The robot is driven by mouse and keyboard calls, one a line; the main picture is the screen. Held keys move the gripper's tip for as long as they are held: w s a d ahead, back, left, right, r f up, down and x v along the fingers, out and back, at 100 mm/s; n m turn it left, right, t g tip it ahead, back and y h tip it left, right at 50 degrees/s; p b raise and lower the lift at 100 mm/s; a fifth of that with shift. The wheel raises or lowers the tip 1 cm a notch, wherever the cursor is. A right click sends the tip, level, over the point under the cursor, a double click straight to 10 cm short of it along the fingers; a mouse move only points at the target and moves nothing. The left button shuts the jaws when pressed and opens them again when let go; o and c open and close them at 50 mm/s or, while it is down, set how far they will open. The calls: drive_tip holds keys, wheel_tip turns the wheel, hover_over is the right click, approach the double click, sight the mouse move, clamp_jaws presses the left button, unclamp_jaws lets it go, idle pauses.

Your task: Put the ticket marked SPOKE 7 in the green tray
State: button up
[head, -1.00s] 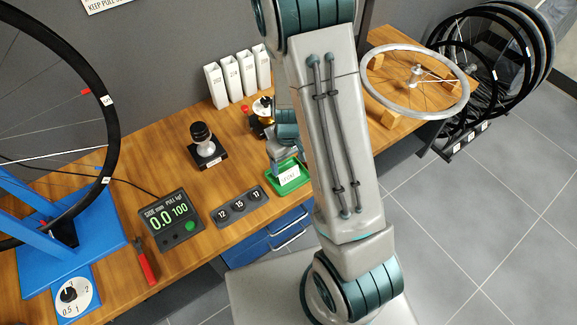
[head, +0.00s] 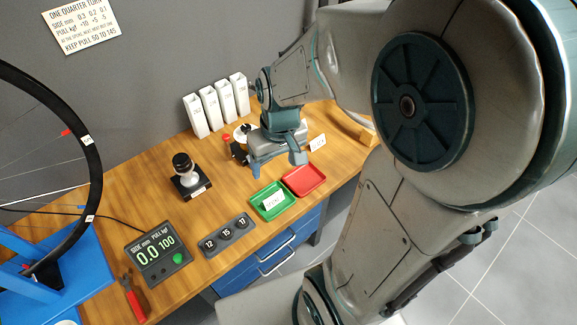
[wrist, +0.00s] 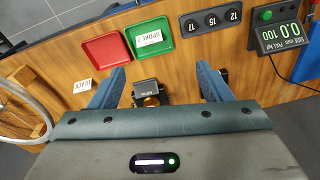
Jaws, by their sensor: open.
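The white ticket (head: 273,202) lies in the green tray (head: 267,190) near the bench's front edge. In the wrist view the ticket (wrist: 149,38) reads SPOKE with what looks like a 7, and it rests inside the green tray (wrist: 149,23). My gripper (head: 277,158) is open and empty, behind the trays and above the bench. In the wrist view its two blue fingers stand wide apart, with my gripper (wrist: 160,76) clear of the ticket and the tray.
A red tray (head: 303,180) sits right of the green one. A white card (head: 318,142) stands behind it. A small dark device (wrist: 148,92) shows between my fingers. A socket block (head: 229,234), gauge (head: 158,252) and black-knobbed tool (head: 188,178) stand to the left.

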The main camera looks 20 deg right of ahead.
drive_tip(key=s+r+m, duration=0.1)
drive_tip(key=s+r, duration=0.4)
drive_tip(key=s, duration=0.1)
drive_tip(key=shift+s+d+r+m+t+h, duration=0.2)
drive_tip(key=shift+s+d+m+t+h, duration=0.1)
drive_tip(key=shift+s+d+t, duration=0.1)
